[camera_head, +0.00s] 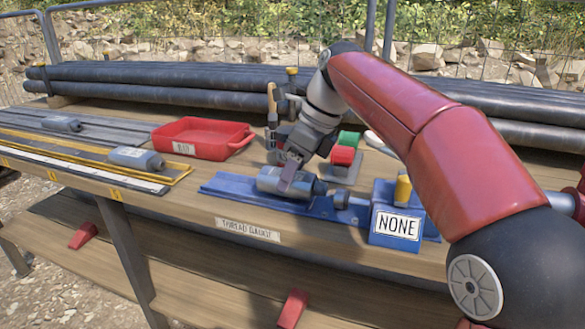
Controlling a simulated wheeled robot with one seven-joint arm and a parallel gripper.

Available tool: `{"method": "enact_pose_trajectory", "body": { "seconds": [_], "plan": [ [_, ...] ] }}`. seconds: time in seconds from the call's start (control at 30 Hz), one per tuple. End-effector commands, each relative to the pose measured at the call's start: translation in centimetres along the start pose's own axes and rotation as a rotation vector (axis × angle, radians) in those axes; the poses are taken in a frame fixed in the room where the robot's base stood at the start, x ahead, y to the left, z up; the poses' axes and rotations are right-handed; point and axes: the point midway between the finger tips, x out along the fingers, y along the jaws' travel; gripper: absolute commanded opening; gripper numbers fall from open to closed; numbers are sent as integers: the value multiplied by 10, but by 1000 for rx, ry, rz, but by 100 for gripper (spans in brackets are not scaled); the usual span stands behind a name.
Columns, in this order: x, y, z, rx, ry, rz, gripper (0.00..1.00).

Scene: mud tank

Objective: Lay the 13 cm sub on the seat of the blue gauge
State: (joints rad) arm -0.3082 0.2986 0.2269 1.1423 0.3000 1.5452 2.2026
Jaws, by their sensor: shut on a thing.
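A grey cylindrical sub (266,180) with a narrower right end is in my gripper (290,180) in the head view. My gripper points down and is shut around the sub's middle. The sub lies roughly lengthwise over the left part of the blue gauge (225,187). I cannot tell whether it touches the seat, since the sub and finger hide that part. A grey fitting (340,198) on the gauge is close to the sub's right end. The gauge's blue box (383,239) at the right carries a sign reading NONE and a yellow lamp (403,189).
Two more grey subs, one at the back (62,123) and one in front (135,158), lie on the rack at left. A red tray (205,139) stands behind the gauge. Red and green blocks (343,156) are behind my gripper. Long dark pipes (180,73) line the back.

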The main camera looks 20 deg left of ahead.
Motion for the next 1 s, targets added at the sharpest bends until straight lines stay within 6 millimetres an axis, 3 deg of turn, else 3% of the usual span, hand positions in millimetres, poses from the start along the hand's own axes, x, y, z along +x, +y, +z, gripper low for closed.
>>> {"method": "enact_pose_trajectory", "body": {
  "seconds": [0.97, 1.0],
  "plan": [
    [8, 0, -3, -2, -2, -2, 5],
    [8, 0, -3, -1, -2, -2, 51]
  ]
}}
